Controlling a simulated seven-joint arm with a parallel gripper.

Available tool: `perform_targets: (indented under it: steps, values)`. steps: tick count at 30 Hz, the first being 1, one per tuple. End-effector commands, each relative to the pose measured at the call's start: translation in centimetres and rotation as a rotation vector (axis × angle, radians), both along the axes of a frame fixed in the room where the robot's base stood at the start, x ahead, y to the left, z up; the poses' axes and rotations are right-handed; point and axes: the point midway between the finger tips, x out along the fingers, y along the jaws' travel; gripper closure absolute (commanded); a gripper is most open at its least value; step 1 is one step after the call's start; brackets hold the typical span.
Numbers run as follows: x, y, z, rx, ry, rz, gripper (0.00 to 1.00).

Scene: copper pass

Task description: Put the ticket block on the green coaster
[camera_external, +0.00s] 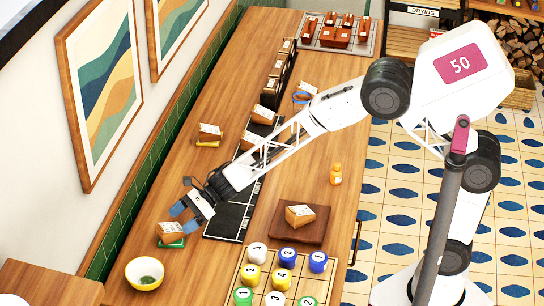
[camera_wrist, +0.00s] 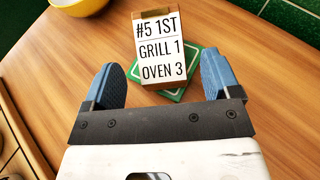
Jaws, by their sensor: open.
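A wooden ticket block (camera_wrist: 159,48) with a white card reading "#5 1ST GRILL 1 OVEN 3" sits on the green coaster (camera_wrist: 199,74). In the external view the block (camera_external: 170,230) is on the coaster (camera_external: 172,244) near the wall side of the counter. My gripper (camera_external: 183,216) is open just beside and above the block. In the wrist view my gripper (camera_wrist: 163,72) has its blue fingers wide apart, one to each side of the block's lower part, with visible gaps. The block's far side is hidden.
A yellow bowl (camera_external: 145,273) stands close by. Another ticket block (camera_external: 209,130) sits on a yellow coaster (camera_external: 208,143); one more (camera_external: 299,215) is on a brown board (camera_external: 318,234).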

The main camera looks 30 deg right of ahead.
Motion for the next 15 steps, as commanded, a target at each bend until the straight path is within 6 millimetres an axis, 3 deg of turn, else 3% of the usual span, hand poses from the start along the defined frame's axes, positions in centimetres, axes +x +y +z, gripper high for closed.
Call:
perform_targets:
  steps: [9,15]
  values:
    - [0.0,-4.3,1.9,0.001,-0.001,-0.001,0.17]
    - [0.0,-6.0,2.6,0.002,-0.001,0.000,0.17]
